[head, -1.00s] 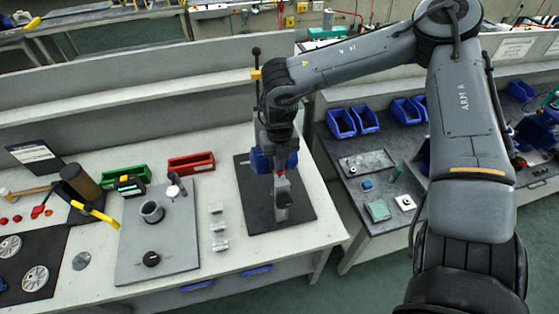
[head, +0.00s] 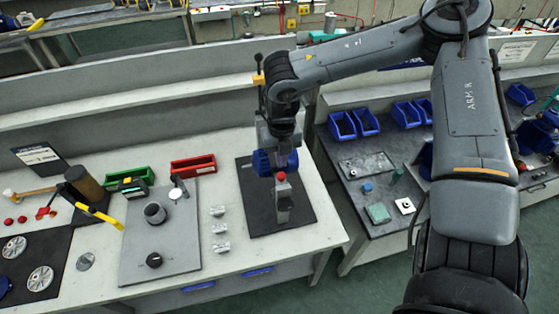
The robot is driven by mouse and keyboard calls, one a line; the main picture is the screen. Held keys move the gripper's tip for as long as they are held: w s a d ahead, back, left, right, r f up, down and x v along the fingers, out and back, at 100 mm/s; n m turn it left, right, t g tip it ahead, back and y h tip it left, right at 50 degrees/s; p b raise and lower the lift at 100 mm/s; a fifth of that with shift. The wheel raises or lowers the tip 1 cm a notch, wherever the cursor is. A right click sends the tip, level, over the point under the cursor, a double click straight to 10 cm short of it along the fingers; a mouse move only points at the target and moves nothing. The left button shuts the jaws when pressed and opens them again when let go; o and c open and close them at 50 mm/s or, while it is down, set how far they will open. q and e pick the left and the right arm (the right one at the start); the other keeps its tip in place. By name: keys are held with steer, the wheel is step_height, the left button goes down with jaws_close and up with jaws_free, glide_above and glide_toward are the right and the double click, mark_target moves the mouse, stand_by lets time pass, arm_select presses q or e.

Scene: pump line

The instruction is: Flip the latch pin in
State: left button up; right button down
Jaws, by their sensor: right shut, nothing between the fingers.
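A dark mat (head: 258,222) on the bench carries a fixture with a blue round body (head: 262,162) and a grey metal block (head: 283,205) topped by a red knob (head: 281,177). I cannot tell which small part is the latch pin; my arm hides much of the fixture. My right gripper (head: 281,167) points down over the fixture, just above and behind the red knob. It is shut with nothing held. Whether it touches the fixture is unclear. My left gripper is not in view.
A grey plate (head: 131,262) with a ring and a black knob lies to the left, with several small metal blocks (head: 220,229) beside it. Green (head: 129,175) and red (head: 193,166) bins stand behind.

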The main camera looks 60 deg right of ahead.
mark_target(281, 175)
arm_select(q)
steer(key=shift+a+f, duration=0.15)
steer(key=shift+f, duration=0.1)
arm_select(e)
step_height(281, 175, up, 9)
steer(key=shift+r, duration=0.2)
steer(key=shift+s, duration=0.1)
